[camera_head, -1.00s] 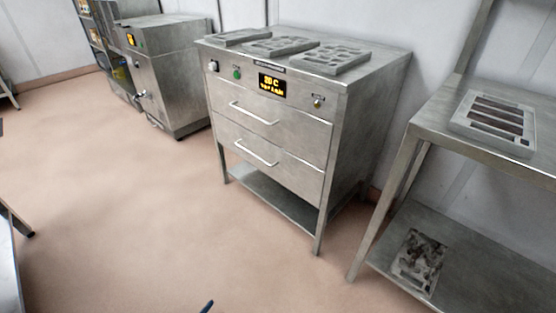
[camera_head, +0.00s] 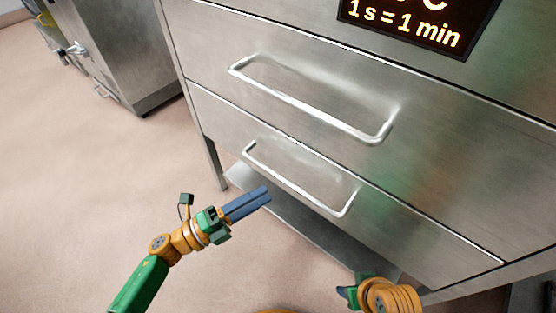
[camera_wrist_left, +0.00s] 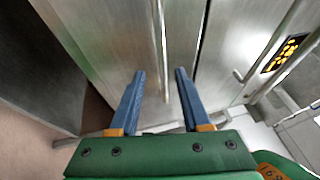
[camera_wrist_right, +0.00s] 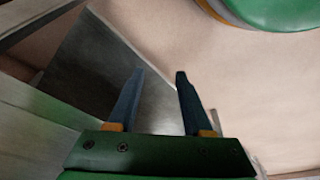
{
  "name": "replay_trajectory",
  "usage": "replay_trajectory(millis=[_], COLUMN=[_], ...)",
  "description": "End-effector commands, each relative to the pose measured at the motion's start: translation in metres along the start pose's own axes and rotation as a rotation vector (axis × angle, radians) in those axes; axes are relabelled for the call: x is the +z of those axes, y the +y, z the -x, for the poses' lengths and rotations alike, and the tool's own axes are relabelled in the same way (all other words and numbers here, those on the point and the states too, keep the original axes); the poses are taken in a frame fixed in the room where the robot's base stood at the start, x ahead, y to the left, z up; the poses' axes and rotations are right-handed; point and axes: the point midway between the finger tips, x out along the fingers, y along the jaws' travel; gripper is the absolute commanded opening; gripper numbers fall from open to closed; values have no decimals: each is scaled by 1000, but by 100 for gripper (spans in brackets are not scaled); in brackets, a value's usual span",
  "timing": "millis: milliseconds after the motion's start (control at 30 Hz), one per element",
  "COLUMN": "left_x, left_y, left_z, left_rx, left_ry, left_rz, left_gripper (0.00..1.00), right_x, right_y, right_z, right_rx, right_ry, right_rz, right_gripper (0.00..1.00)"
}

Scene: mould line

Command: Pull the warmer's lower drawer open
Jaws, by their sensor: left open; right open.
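The warmer's lower drawer (camera_head: 400,232) looks shut, its front level with the drawer above. Its bar handle (camera_head: 297,190) is whole in the head view. My left gripper (camera_head: 267,192) is open, its fingertips just below the handle in the picture. In the left wrist view, the handle (camera_wrist_left: 160,45) runs lengthwise between the two spread fingers (camera_wrist_left: 160,72); I cannot see it touching either one. My right gripper (camera_head: 344,292) is low by the warmer's front, partly cut off. In the right wrist view its fingers (camera_wrist_right: 159,72) are open and empty.
The upper drawer's handle (camera_head: 310,105) sits above the lower one. The warmer's bottom shelf (camera_head: 310,238) is below the drawers and also shows in the right wrist view (camera_wrist_right: 100,70). The floor (camera_head: 90,170) in front is clear. Another steel cabinet (camera_head: 120,50) stands at back left.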

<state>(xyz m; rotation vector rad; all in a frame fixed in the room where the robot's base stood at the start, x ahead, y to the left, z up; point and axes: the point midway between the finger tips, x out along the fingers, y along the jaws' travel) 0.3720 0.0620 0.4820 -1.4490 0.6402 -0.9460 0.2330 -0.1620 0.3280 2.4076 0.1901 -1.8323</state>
Motion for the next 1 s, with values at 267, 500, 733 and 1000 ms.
replay_trajectory(millis=[267,500,733,1000], left_x=[-1,-1,-1,-1], left_y=[-2,-1,-1,-1], left_z=[-46,-71,-71,-71], left_rx=[-8,-4,-2,-2], left_ry=[7,5,4,4], left_rz=[-8,-5,-4,-4], left_gripper=[47,47,36,0], right_x=[0,-1,-1,-1], right_y=[0,0,0,0], right_z=[5,10,11,11], right_rx=[0,0,-1,-1], right_ry=[4,8,8,8], right_rz=[0,0,0,0], right_gripper=[50,50,50,50])
